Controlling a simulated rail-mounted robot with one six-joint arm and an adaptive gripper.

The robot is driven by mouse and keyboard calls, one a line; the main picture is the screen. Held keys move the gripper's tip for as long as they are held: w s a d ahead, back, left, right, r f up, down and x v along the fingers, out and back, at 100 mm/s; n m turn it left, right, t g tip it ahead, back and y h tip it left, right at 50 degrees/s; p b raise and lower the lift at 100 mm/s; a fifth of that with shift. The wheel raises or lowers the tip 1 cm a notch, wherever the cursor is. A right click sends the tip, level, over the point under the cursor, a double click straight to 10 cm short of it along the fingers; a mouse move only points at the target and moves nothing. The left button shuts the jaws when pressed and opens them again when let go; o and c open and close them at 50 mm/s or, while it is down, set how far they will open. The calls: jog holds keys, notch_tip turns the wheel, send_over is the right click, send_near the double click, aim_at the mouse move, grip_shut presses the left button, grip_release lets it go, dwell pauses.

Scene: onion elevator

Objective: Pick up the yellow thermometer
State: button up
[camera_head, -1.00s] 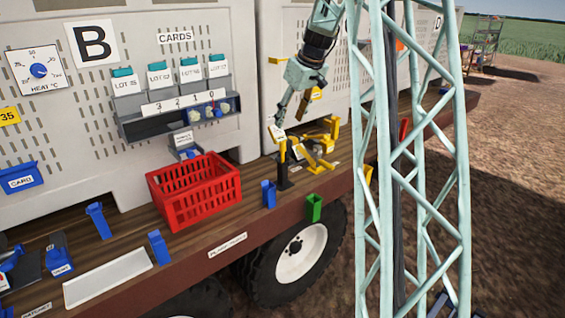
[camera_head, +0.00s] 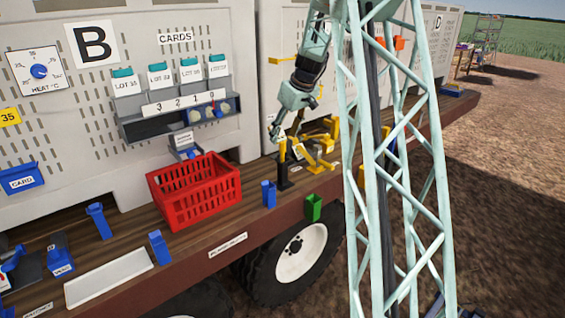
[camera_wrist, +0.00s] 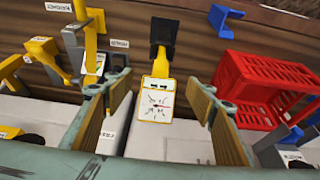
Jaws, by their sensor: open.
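The yellow thermometer (camera_wrist: 157,98) has a white dial face and sits in a black stand (camera_wrist: 164,32). In the head view the thermometer (camera_head: 282,151) stands upright in the stand (camera_head: 284,178) on the wooden deck, its top partly hidden by my gripper. My gripper (camera_wrist: 160,92) is open, its two fingers on either side of the thermometer in the wrist view, with gaps on both sides. It holds nothing. In the head view my gripper (camera_head: 276,132) points down at the thermometer's upper end.
Several yellow tools and holders (camera_head: 318,152) stand close to the right of the thermometer. A red crate (camera_head: 195,193) is to the left. A blue holder (camera_head: 268,195) and a green holder (camera_head: 313,208) are near the deck's front edge. The panelled cabinet wall (camera_head: 235,60) rises behind.

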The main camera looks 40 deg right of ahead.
aim_at(282, 140)
jog(key=shift+f, duration=0.2)
jog(key=shift+p+x, duration=0.45)
jog(key=shift+x, duration=2)
jog(key=shift+w, duration=0.1)
jog(key=c, duration=1.2)
jog(key=shift+r, duration=0.2)
notch_tip(282, 140, up, 18)
jog(key=shift+b, duration=0.35)
jog(key=shift+f, duration=0.1)
